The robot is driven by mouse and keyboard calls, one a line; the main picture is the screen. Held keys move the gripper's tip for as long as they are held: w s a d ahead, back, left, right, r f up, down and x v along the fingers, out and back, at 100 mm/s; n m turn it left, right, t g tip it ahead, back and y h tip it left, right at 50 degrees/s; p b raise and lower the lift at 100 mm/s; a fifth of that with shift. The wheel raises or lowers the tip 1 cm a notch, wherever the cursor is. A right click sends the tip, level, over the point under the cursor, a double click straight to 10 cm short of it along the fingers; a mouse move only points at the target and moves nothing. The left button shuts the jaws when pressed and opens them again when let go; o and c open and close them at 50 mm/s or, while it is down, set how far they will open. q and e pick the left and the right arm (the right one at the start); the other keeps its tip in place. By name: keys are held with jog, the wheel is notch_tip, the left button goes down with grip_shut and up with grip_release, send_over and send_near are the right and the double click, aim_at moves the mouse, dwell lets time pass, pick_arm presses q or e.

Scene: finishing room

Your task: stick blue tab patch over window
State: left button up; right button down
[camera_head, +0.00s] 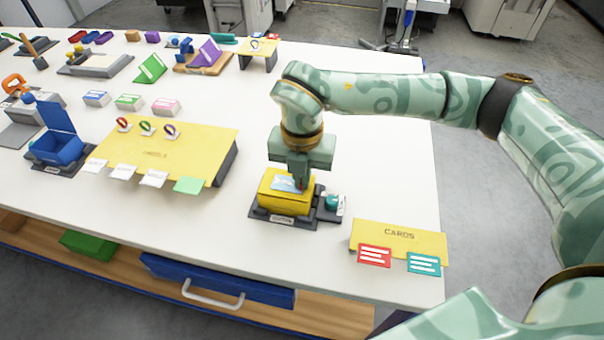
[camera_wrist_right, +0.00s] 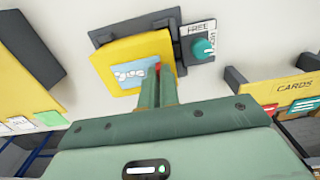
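The yellow box (camera_head: 284,203) stands on a dark base near the front middle of the table. It also shows in the right wrist view (camera_wrist_right: 121,50). A light blue panel with white shapes (camera_wrist_right: 137,76) is on its face; I cannot tell whether this is the window or a patch lying over it. My right gripper (camera_head: 302,180) points down at the panel's right edge. Its fingers (camera_wrist_right: 161,74) look close together, with red at the tips. Any thin tab between them is hidden. My left gripper is out of view.
A dark block with a teal knob (camera_head: 332,201) adjoins the box's right side. A yellow CARDS stand (camera_head: 399,235) is at front right. A yellow board (camera_head: 168,150) with rings and hanging tags is to the left, beside an open blue bin (camera_head: 57,148). Bare table lies between.

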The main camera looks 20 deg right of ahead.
dwell(0.6)
jog(key=c, duration=1.3)
grip_release()
jog(key=shift+o, duration=0.2)
jog(key=shift+r, duration=0.2)
jog(key=shift+r+p, duration=3.15)
jog(key=shift+r, duration=0.75)
jog(key=shift+f, duration=0.1)
